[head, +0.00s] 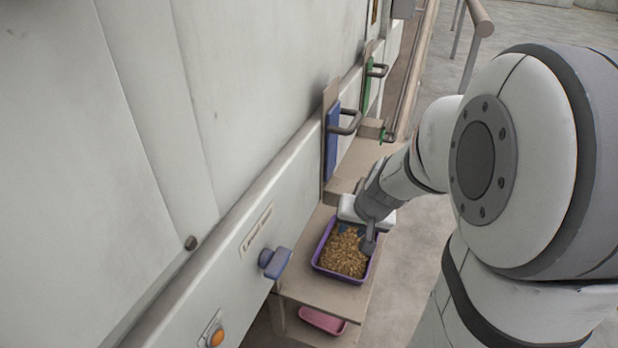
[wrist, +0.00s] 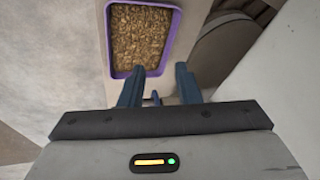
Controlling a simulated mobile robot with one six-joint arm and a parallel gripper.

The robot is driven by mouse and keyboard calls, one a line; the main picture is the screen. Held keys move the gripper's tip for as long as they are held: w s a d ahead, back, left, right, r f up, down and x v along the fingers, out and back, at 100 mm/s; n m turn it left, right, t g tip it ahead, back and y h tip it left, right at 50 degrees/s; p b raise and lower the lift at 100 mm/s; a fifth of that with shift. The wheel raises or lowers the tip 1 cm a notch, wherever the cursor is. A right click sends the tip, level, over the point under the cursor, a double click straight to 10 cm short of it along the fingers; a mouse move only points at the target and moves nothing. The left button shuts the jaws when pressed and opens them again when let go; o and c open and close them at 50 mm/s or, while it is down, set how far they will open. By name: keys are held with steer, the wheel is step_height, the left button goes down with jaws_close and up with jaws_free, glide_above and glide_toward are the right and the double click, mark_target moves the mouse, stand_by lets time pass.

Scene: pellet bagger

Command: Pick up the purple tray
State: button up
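The purple tray (head: 318,268) is full of brown pellets (head: 343,254) and sits on a beige shelf beside the machine wall. In the wrist view the tray (wrist: 177,38) lies beyond the fingertips, its near rim close to them. My gripper (head: 358,232) is over the tray's far side in the head view, hiding part of that rim. In the wrist view my gripper (wrist: 158,82) has its two dark blue fingers apart. A small purple-blue piece shows low between them; I cannot tell whether it belongs to the tray. Contact with the tray cannot be made out.
A pink tray (head: 323,320) lies on a lower level under the beige shelf (head: 328,291). A blue knob (head: 275,263) sticks out of the wall left of the purple tray. Blue (head: 332,142) and green (head: 367,84) panels with dark handles stand farther back. Open floor lies right.

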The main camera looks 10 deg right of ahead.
steer(key=w+d+f+m+b, duration=0.1)
steer(key=w+d+f+b, duration=0.1)
steer(key=f, duration=0.4)
steer(key=w+d+f+m+h+b, duration=0.1)
steer(key=w+d+f+b, duration=0.1)
steer(key=f, duration=0.5)
steer(key=w+d+f+m+b, duration=0.1)
steer(key=w+d+f+b, duration=0.1)
steer(key=d+f+b, duration=0.2)
steer(key=shift+w+d+f+t+h, duration=0.2)
steer(key=shift+d+f, duration=0.35)
steer(key=shift+f, duration=0.2)
steer(key=shift+w+d+f+t+h, duration=0.1)
steer(key=shift+d+f+h, duration=0.1)
steer(key=shift+d+f, duration=0.45)
steer(key=shift+a, duration=0.1)
steer(key=shift+c, duration=0.3)
jaws_close()
